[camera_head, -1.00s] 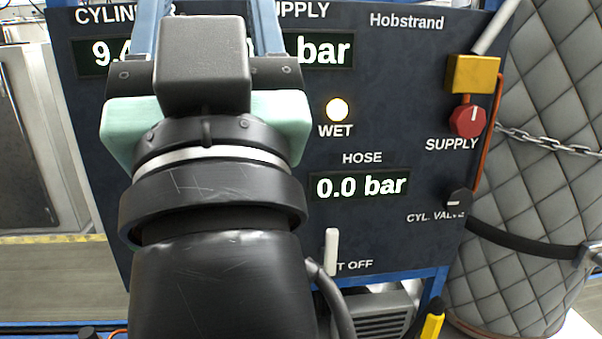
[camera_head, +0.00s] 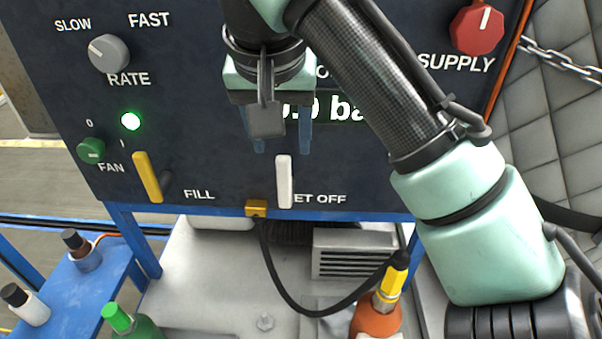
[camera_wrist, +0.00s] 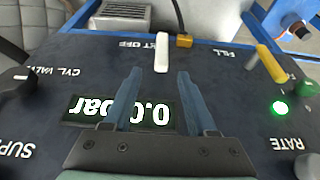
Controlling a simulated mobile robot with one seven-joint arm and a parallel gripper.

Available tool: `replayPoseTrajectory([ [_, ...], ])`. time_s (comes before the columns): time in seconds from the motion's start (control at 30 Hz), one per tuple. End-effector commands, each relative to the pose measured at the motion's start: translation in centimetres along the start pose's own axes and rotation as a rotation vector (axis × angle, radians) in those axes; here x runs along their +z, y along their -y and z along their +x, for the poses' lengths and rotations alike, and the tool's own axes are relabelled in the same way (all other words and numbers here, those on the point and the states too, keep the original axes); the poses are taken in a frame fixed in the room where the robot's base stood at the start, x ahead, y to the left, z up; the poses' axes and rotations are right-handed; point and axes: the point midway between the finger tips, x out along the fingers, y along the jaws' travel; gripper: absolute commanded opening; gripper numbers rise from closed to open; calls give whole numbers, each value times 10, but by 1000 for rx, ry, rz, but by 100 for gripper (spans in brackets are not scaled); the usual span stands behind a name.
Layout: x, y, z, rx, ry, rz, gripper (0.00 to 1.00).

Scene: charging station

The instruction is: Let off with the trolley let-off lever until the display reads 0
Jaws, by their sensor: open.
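The white let-off lever (camera_head: 284,181) stands upright on the dark panel beside the partly covered label "ET OFF". My gripper (camera_head: 282,150) is open, its two blue fingers pointing down just above the lever. In the wrist view the lever (camera_wrist: 162,56) lies ahead of the gap between the fingertips (camera_wrist: 160,76), with nothing between the fingers. I cannot tell whether the gripper touches it. The hose display (camera_head: 345,107) is partly covered by my gripper and arm; in the wrist view the display (camera_wrist: 155,112) shows 0.0 bar upside down, partly behind a finger.
Left of the lever are the tilted yellow fill lever (camera_head: 147,177), a green fan knob (camera_head: 91,150), a lit green lamp (camera_head: 131,121) and the grey rate knob (camera_head: 109,53). The red supply knob (camera_head: 477,27) is at upper right. Bottles stand below the panel.

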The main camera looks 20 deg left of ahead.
Motion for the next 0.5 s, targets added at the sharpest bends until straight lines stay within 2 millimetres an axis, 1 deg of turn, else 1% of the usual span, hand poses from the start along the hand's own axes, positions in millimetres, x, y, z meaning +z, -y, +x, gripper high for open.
replayPoseTrajectory([
  [0.17,1,1,31,-4,4,0,57],
  [0.2,1,1,40,-4,3,0,57],
  [0.4,0,0,80,-2,1,0,57],
  [0.5,0,1,96,-2,-1,-2,57],
])
